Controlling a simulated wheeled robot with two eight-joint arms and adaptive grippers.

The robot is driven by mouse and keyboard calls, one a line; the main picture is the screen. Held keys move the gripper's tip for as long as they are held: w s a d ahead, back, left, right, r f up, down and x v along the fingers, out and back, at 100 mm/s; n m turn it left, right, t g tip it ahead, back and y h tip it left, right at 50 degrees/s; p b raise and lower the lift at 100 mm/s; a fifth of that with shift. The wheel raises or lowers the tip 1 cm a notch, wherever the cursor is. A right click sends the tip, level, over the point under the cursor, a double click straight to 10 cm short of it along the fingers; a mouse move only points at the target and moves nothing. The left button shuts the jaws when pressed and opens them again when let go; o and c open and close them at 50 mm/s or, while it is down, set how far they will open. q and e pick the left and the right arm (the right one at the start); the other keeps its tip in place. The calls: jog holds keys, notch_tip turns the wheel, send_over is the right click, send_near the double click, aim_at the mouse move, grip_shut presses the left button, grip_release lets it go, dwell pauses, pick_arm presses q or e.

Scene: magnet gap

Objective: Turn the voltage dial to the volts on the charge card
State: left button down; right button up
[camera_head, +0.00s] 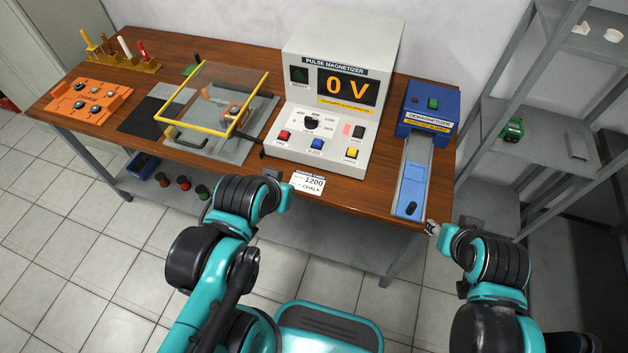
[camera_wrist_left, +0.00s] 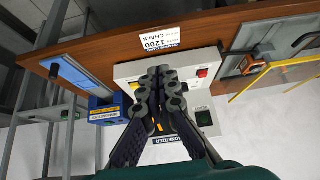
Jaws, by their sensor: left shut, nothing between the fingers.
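The pulse magnetizer (camera_head: 335,75) is a pale console with a screen (camera_head: 347,88) reading 0 V. Its black voltage dial (camera_head: 312,122) is on the sloped panel, with numbers printed around it; its exact setting is too small to read. The charge card (camera_head: 307,183) lies at the table's front edge and reads 1200 and CHALK; it also shows upside down in the left wrist view (camera_wrist_left: 160,40). My left gripper (camera_wrist_left: 160,73) is shut and empty, in front of the console, with its fingers covering the dial there. My right gripper (camera_head: 432,228) is by the table's right front corner, too small to judge.
Red, blue and yellow buttons (camera_head: 351,153) sit below the dial. A blue demagnetizer (camera_head: 430,115) stands right of the console. A yellow-framed clear guard (camera_head: 215,95) over a fixture is left of it. An orange tray (camera_head: 88,98) is farther left. Grey shelves (camera_head: 545,150) stand right.

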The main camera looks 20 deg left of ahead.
pick_arm(q)
jog(key=c, duration=1.6)
grip_release()
jog(key=shift+w+r, duration=0.15)
jog(key=o, duration=0.6)
jog(key=shift+g, duration=0.3)
jog(key=w+r, duration=0.1)
jog(key=w, duration=0.1)
jog(key=w+r, duration=0.1)
jog(key=w, duration=0.1)
jog(key=w+r, duration=0.1)
jog(key=w, duration=0.1)
jog(key=shift+a, duration=0.25)
jog(key=shift+o, duration=0.2)
jog(key=g+p, duration=0.1)
jog(key=g, duration=0.1)
send_near(311, 118)
jog(key=b+x, duration=0.2)
jog(key=x, duration=0.6)
jog(key=shift+f+b, duration=0.3)
jog(key=shift+b, duration=0.1)
jog(key=c, duration=1.2)
